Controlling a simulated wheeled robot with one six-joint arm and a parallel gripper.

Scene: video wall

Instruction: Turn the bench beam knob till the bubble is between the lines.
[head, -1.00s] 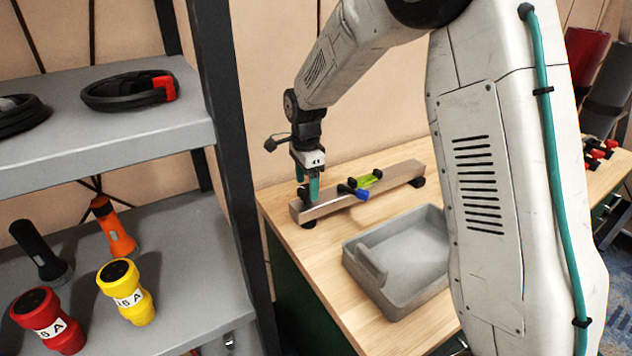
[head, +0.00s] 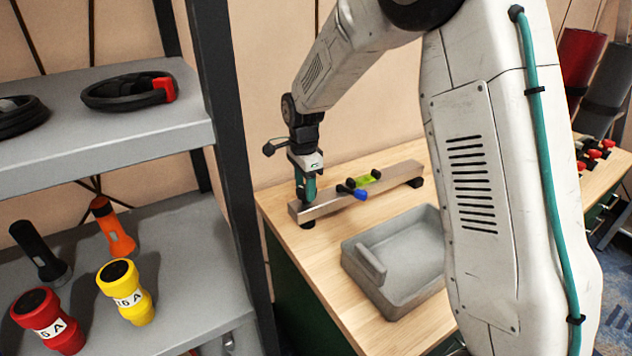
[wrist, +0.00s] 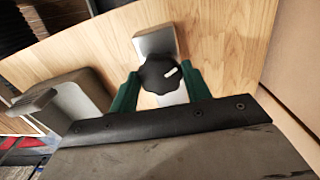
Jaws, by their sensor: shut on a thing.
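The bench beam (head: 335,196) is a long metal bar on black feet on the wooden bench. A yellow-green bubble vial (head: 364,181) sits on it, beside a blue-tipped part (head: 361,194). The bubble is too small to make out. My gripper (head: 306,193) points down at the beam's left end. In the wrist view, my gripper (wrist: 159,85) has its green fingers on both sides of the black knob (wrist: 158,74), shut on it. The knob bears a white mark, which points to the upper right. My gripper hides the knob in the head view.
A grey tray (head: 392,300) stands on the bench in front of the beam; it also shows in the wrist view (wrist: 75,100). A grey shelf (head: 185,250) with torches and cables stands at the left, its black post (head: 228,150) near the bench.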

